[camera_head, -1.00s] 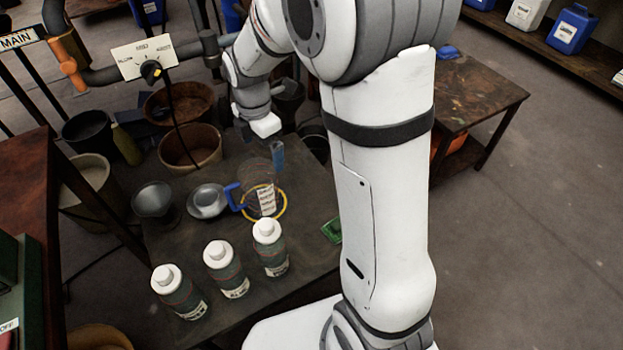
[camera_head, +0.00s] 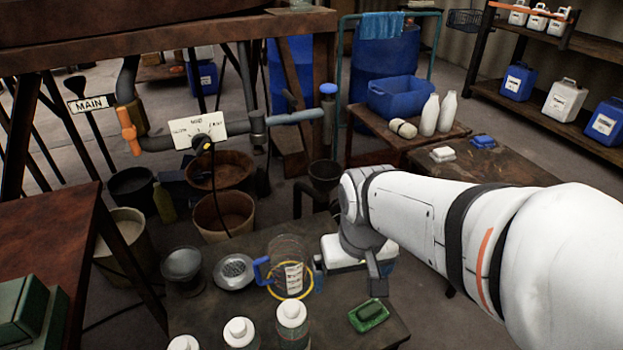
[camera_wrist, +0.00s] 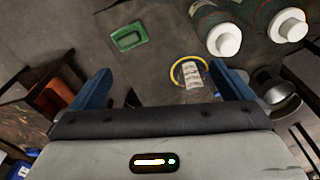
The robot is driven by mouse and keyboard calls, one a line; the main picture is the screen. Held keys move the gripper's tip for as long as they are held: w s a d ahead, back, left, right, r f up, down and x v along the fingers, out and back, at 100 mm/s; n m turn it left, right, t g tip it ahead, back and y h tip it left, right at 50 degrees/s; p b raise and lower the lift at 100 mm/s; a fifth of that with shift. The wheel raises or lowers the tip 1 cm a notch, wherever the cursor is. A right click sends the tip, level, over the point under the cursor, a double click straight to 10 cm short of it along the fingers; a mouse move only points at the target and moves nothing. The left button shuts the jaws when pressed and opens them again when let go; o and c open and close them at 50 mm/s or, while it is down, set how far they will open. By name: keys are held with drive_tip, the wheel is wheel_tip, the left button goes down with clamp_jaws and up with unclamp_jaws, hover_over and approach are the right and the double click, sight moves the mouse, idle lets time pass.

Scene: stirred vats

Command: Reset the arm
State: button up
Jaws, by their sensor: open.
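My gripper (camera_head: 348,288) hangs over the dark bench (camera_head: 225,318), beside and to the right of a clear jug (camera_head: 289,252) with a blue handle. In the wrist view my gripper (camera_wrist: 163,85) has its two blue fingers wide apart, with nothing held between them. The jug stands inside a yellow ring (camera_head: 273,294); its label (camera_wrist: 192,74) shows in the wrist view. My white arm reaches in from the right and hides part of the scene behind it.
Several white-capped bottles (camera_head: 292,318) line the bench front. A metal bowl (camera_head: 234,272), a funnel-like vessel (camera_head: 182,264) and a green dish (camera_head: 369,315) also sit there. Pipes with an orange valve handle (camera_head: 129,130) cross behind. A side table (camera_head: 485,168) stands to the right.

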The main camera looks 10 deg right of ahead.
wheel_tip(320, 180, up, 25)
drive_tip(key=t+p, duration=0.1)
drive_tip(key=p, duration=2.1)
drive_tip(key=shift+r+p, duration=0.2)
drive_tip(key=shift+p, duration=0.2)
